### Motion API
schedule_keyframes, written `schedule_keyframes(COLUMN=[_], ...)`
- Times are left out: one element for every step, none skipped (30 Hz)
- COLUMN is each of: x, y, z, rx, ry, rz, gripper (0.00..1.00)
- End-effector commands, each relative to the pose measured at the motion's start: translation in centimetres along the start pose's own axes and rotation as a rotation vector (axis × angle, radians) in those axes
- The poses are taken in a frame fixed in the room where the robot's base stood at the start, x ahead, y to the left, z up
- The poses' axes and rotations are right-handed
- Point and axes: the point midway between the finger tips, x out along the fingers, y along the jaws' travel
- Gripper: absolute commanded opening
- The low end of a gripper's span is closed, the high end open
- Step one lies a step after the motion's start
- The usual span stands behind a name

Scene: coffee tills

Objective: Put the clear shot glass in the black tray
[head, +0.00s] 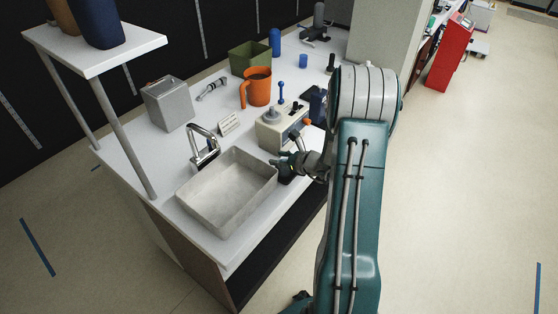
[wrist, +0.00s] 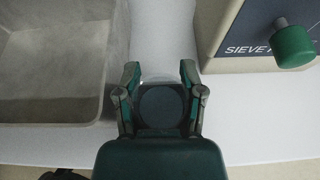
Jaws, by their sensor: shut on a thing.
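My gripper (wrist: 160,78) is shut on a clear round glass (wrist: 160,103), which sits between its two fingers in the wrist view. The glass looks dark because my gripper body shows through it; its pale rim shows at the fingertips. In the head view my gripper (head: 281,169) is at the counter's front edge, between the grey basin and the sieve machine; the glass cannot be made out there. A small flat black thing (head: 311,95) lies behind the machine, partly hidden by a dark blue object; I cannot tell whether it is the black tray.
The grey basin (head: 217,212) is left of my gripper and the sieve machine (wrist: 250,30) right. Behind stand a tap (head: 205,145), an orange jug (head: 258,87), a green bin (head: 250,57) and a grey box (head: 168,103). White counter shows between basin and machine.

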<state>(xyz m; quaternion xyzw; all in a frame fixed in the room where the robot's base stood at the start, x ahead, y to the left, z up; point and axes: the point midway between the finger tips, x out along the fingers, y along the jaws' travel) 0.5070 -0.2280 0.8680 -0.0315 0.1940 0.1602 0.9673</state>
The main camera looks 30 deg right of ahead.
Motion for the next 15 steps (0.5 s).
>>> schedule_keyframes(x=[0.27,0.36,0.39,0.37,0.36,0.34,0.34,0.34,0.35,0.39,0.42,0.41,0.41,0.41,0.41], y=[0.02,0.02,0.01,0.0,-0.01,-0.01,-0.01,-0.01,0.0,-0.01,0.0,0.0,-0.01,0.0,0.0], z=[-0.7,-0.92,-1.0,-0.98,-0.94,-0.92,-0.92,-0.91,-0.94,-1.01,-1.06,-1.03,-1.02,-1.02,-1.02], rx=[0.002,0.001,0.0,-0.001,-0.001,-0.001,-0.001,-0.001,-0.001,-0.001,0.0,-0.001,-0.001,-0.001,-0.001], ry=[0.001,0.001,0.0,0.0,0.0,0.0,0.0,0.0,0.0,0.0,0.001,0.0,0.0,0.0,0.0], rz=[0.001,0.001,0.0,0.0,-0.001,-0.001,-0.001,-0.001,-0.001,0.0,0.0,0.0,0.0,0.0,0.0], gripper=[0.0,0.0,0.0,0.0,0.0,0.0,0.0,0.0,0.0,0.0,0.56,0.66,0.66,0.66,0.66])
